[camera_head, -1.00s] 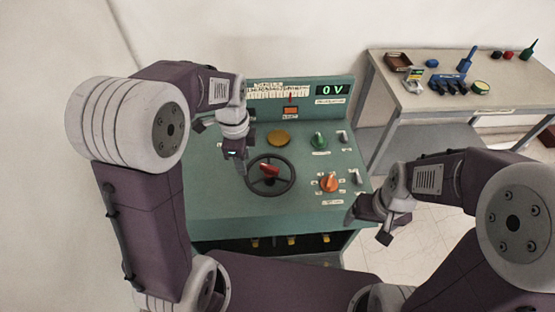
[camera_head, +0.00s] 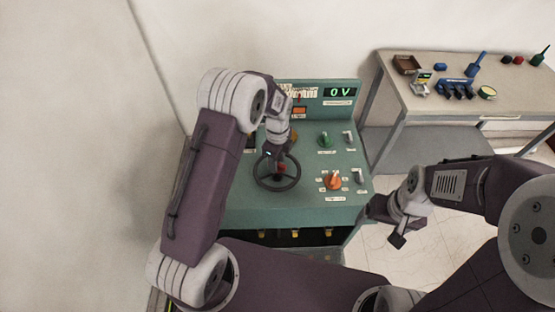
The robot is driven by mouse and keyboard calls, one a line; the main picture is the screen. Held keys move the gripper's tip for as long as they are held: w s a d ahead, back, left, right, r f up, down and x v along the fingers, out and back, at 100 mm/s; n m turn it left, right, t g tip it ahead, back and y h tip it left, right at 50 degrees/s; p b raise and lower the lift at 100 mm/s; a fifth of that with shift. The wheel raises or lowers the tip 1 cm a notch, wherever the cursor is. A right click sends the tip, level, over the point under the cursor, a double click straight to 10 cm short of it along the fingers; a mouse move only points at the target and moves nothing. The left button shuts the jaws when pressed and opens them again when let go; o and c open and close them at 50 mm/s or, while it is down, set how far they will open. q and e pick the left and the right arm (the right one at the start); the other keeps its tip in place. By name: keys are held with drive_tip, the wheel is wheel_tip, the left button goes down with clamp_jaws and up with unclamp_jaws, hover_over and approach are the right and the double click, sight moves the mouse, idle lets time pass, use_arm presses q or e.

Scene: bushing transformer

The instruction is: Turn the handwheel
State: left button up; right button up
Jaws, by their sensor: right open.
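The handwheel (camera_head: 278,187) is a dark ring with spokes and a red part at its middle, on the sloping top of the green control console (camera_head: 250,208). My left gripper (camera_head: 279,163) is over the wheel's far side, close above the red part. Its fingers are small and partly hidden by the wrist, so I cannot tell whether they are open or touch the wheel. My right gripper (camera_head: 386,225) is open and empty, off the console's right front corner, away from the wheel.
Right of the wheel are an orange knob (camera_head: 334,180), a green knob (camera_head: 325,139) and small switches. The display (camera_head: 340,92) reads 0 V. A workbench (camera_head: 430,98) with tools stands at the back right. Pale floor lies open to the right.

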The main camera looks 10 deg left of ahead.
use_arm(q)
drive_tip(key=shift+w+a+f, duration=0.1)
drive_tip(key=shift+f, duration=0.15)
clamp_jaws()
idle(1.3)
